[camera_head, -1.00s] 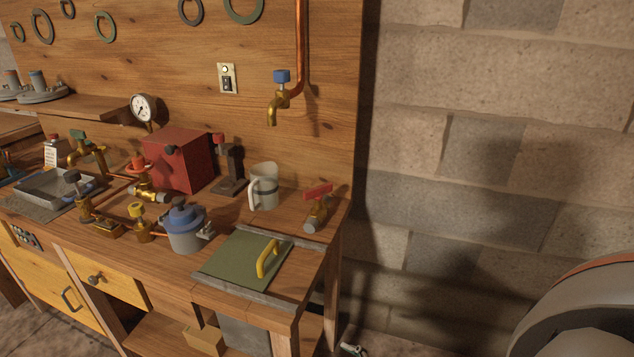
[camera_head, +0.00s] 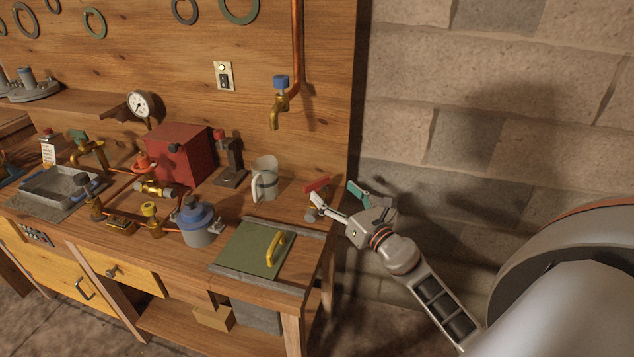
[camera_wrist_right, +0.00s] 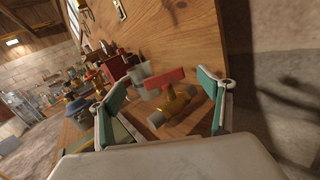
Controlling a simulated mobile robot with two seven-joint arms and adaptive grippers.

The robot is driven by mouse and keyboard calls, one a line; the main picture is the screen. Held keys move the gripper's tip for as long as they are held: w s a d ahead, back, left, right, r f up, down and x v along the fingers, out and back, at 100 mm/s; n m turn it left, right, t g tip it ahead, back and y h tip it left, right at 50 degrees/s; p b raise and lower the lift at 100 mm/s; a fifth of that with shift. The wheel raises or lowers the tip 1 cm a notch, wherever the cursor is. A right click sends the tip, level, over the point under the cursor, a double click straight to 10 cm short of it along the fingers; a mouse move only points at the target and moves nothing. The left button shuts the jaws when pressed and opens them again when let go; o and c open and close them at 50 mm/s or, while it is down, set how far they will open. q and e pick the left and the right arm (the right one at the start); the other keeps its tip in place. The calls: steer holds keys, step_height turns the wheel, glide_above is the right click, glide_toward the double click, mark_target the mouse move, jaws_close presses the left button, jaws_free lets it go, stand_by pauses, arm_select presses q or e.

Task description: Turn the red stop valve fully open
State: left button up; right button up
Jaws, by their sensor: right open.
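The valve with a red bar handle (camera_head: 317,184) is at the right end of the workbench; my fingers partly cover its body in the head view. In the right wrist view its red handle (camera_wrist_right: 165,77) sits across a brass body (camera_wrist_right: 178,101) with grey ends. My right gripper (camera_head: 334,193) is open beside the valve, at the bench's right edge. In the wrist view the valve appears between the two teal-padded fingers (camera_wrist_right: 168,100). I see no clear contact. My left gripper is not in view.
A grey mug (camera_head: 266,180) stands left of the valve. A green plate with a yellow handle (camera_head: 252,247) lies in front. A blue-topped pot (camera_head: 196,222), brass fittings and a red box (camera_head: 180,153) are further left. A blue-handled tap (camera_head: 281,98) hangs above.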

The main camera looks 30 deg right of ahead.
mark_target(318, 185)
steer(key=w, duration=0.3)
steer(key=w+f+n, duration=0.1)
steer(key=w, duration=0.2)
steer(key=w+f+n+g, duration=0.1)
steer(key=w, duration=0.2)
steer(key=shift+a+y+b, duration=0.15)
steer(key=shift+y+b, duration=0.15)
steer(key=shift+y, duration=0.1)
steer(key=shift+s, duration=0.1)
steer(key=c, duration=1.1)
